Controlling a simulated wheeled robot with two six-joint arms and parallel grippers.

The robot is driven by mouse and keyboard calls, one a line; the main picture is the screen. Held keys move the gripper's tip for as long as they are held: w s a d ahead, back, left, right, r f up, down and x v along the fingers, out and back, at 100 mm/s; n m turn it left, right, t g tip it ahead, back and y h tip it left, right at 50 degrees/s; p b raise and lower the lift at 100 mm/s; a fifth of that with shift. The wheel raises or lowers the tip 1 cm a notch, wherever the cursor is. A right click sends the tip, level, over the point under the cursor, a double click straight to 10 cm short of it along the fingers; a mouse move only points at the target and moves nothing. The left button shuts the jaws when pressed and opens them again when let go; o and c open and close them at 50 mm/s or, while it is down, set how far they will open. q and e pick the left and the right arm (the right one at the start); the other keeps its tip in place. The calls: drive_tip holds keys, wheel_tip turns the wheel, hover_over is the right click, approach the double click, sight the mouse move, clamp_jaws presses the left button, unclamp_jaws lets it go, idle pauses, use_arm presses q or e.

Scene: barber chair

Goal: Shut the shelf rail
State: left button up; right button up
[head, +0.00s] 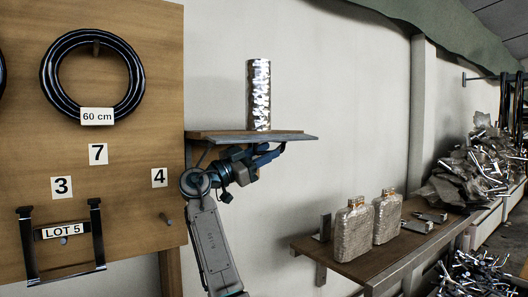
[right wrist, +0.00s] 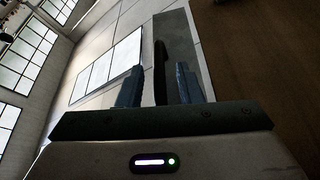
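The upper wooden shelf (head: 215,135) juts from the wall beside the board, with a grey strip (head: 300,137) along its front edge that may be the rail. My right gripper (head: 272,154) is just below this front edge, its arm rising from below. In the right wrist view its two blue fingers (right wrist: 156,85) stand apart. A dark slim bar (right wrist: 160,65) shows between them, in front of a grey strip (right wrist: 178,38); I cannot tell whether the fingers touch it. My left gripper is not in view.
A shiny metal cylinder (head: 259,95) stands upright on the upper shelf. The wooden board (head: 130,130) at left holds a black ring (head: 48,78) and a dark frame (head: 30,250). A lower shelf (head: 370,270) at right bears two textured flasks (head: 353,232).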

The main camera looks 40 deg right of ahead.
clamp_jaws()
